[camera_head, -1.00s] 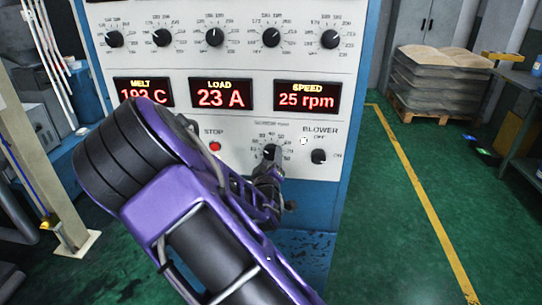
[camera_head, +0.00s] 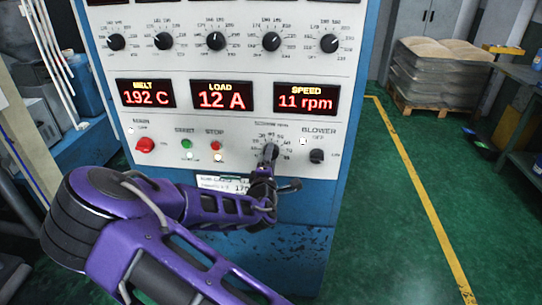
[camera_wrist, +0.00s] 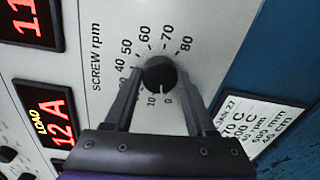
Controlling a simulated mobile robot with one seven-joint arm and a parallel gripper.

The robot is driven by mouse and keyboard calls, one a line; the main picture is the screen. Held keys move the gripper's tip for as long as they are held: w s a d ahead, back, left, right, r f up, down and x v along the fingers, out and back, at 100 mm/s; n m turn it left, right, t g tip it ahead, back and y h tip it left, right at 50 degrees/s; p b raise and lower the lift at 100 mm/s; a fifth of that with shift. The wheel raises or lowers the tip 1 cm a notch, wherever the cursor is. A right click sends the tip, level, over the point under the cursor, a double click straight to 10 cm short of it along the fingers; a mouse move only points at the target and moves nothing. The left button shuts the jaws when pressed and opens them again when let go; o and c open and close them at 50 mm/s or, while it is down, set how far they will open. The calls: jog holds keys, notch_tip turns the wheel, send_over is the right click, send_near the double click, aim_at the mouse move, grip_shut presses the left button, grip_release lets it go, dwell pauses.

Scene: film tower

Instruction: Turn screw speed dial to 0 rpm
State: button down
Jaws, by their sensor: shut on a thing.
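The screw speed dial (camera_wrist: 160,72) is a round black knob inside a printed scale labelled SCREW rpm; it also shows in the head view (camera_head: 269,152). My gripper (camera_wrist: 160,80) is shut on it, one finger on each side. The printed 0 and 10 lie at the bottom of the scale in the wrist view, towards my gripper. I cannot tell exactly where the dial's pointer stands. The SPEED display (camera_head: 306,98) in the head view reads 11 rpm.
The LOAD display (camera_head: 220,96) reads 12 A and the MELT display (camera_head: 147,95) 192 C. The blower knob (camera_head: 317,156) is close to the right of the dial. Start (camera_head: 187,145), stop (camera_head: 216,146) and red main (camera_head: 145,145) controls are to the left.

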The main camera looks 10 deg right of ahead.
jog(key=shift+n, duration=1)
jog(key=shift+c, duration=1.1)
grip_release()
jog(key=p+v, duration=0.4)
jog(key=v, duration=1.3)
jog(key=shift+s, duration=0.2)
